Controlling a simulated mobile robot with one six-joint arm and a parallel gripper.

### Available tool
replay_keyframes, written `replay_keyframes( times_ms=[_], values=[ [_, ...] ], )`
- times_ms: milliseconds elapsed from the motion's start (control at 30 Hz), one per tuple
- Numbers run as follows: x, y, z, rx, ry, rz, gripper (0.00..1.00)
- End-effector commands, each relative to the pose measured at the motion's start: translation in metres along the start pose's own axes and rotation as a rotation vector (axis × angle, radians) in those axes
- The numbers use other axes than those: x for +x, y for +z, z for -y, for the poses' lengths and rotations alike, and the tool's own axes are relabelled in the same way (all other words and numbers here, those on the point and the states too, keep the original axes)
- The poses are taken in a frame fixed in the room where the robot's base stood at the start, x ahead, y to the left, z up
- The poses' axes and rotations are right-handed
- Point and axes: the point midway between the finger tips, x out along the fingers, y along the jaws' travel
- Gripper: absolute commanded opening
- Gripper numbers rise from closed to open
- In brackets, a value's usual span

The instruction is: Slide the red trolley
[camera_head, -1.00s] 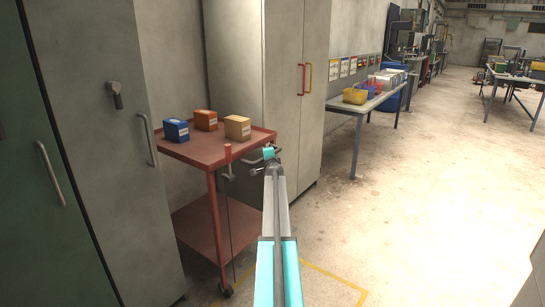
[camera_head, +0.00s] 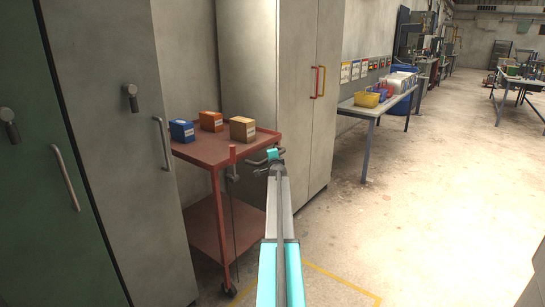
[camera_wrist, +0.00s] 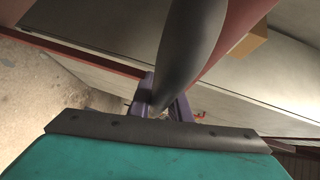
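The red trolley (camera_head: 213,158) stands in front of the grey cabinets at left in the head view. It has a top shelf, a lower shelf and castors. A dark push handle (camera_head: 256,162) is at its right end; the dark bar (camera_wrist: 185,45) also fills the middle of the wrist view. My gripper (camera_head: 277,158) is at this handle. In the wrist view its purple fingers (camera_wrist: 163,107) lie on both sides of the bar and look shut on it. The fingertips are partly hidden by the bar.
A blue box (camera_head: 182,131), an orange box (camera_head: 211,121) and a tan box (camera_head: 242,129) sit on the trolley's top. A tall grey cabinet (camera_head: 305,110) stands close behind. Yellow floor tape (camera_head: 342,284) lies in front. The floor to the right is open up to a workbench (camera_head: 372,106).

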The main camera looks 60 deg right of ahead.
Motion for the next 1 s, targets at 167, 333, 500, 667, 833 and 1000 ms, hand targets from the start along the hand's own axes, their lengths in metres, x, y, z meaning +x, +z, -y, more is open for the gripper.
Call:
replay_keyframes(
  times_ms=[167,333,500,667,833,1000],
  values=[
    [0.002,0.006,0.003,0.001,-0.001,0.009,0.36],
    [0.002,0.001,0.004,0.002,-0.003,0.002,0.36],
    [0.0,-0.001,0.004,0.002,-0.004,-0.002,0.36],
    [-0.006,-0.002,0.004,0.002,-0.004,-0.003,0.36],
    [-0.017,-0.001,0.004,0.002,-0.004,-0.001,0.36],
    [-0.033,-0.001,0.002,0.001,-0.001,0.0,0.36]
  ],
)
